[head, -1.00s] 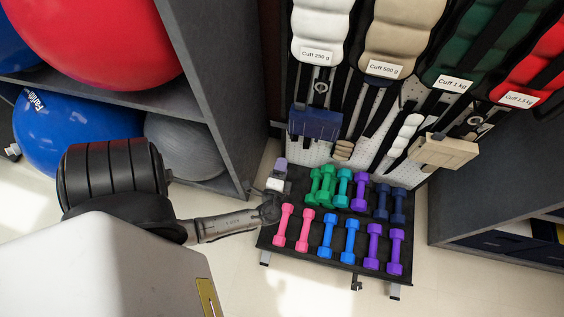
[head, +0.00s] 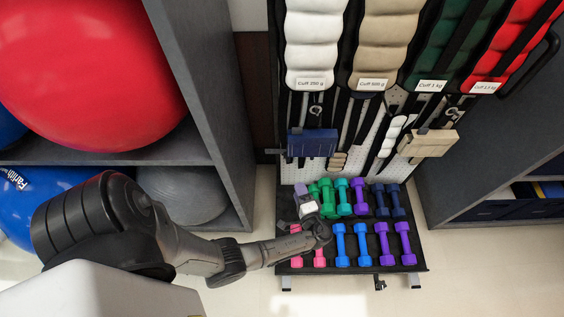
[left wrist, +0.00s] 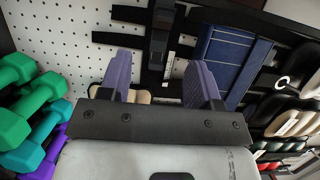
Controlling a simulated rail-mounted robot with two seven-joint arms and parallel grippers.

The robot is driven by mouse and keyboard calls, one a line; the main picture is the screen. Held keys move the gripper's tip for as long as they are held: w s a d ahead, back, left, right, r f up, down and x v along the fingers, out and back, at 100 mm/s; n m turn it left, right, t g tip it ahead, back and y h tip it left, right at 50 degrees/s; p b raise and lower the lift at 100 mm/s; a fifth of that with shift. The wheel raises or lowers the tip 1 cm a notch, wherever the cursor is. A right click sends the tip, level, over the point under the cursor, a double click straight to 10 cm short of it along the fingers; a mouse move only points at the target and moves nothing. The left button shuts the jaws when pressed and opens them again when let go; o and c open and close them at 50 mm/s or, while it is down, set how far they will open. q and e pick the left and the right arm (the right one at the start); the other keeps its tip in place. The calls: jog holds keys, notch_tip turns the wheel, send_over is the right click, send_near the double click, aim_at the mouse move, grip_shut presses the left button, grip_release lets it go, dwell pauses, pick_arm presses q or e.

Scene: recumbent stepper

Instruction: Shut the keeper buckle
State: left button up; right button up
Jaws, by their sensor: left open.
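My left gripper (head: 303,194) is open and empty, in front of the lower rack, just above the dumbbell tray. In the left wrist view its two lilac fingers (left wrist: 158,72) stand apart, facing the pegboard. A black strap piece with a thicker block (left wrist: 161,30), possibly the keeper buckle, lies beyond the fingertips, not between them. I cannot tell whether it is open or shut. A navy block (head: 313,143) hangs on the rack above the gripper; it also shows in the left wrist view (left wrist: 232,58), right of the black piece. My right gripper is not in view.
A tray (head: 408,262) holds several coloured dumbbells close below my left gripper. Weight cuffs (head: 388,50) hang above, with a beige block (head: 428,143) to the right. A grey shelf (head: 205,95) with exercise balls stands left. Floor is free in front.

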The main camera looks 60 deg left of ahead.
aim_at(289, 161)
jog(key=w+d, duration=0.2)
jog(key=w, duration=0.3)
pick_arm(q)
jog(key=shift+n+g, duration=0.3)
jog(key=shift+g, duration=0.2)
jog(key=w+a+b, duration=0.1)
jog(key=a, duration=0.2)
jog(key=w+a+b, duration=0.1)
jog(key=a, duration=0.3)
jog(key=a+b, duration=0.1)
jog(key=a, duration=0.3)
jog(key=shift+w+a+r, duration=0.1)
jog(key=shift+w+r, duration=0.2)
jog(key=shift+w, duration=0.1)
jog(key=shift+s+a+b, duration=0.1)
jog(key=shift+a+b, duration=0.2)
jog(key=shift+a, duration=0.75)
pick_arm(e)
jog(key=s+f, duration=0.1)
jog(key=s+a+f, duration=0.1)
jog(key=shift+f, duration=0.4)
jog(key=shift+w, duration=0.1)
pick_arm(q)
jog(key=shift+c, duration=0.3)
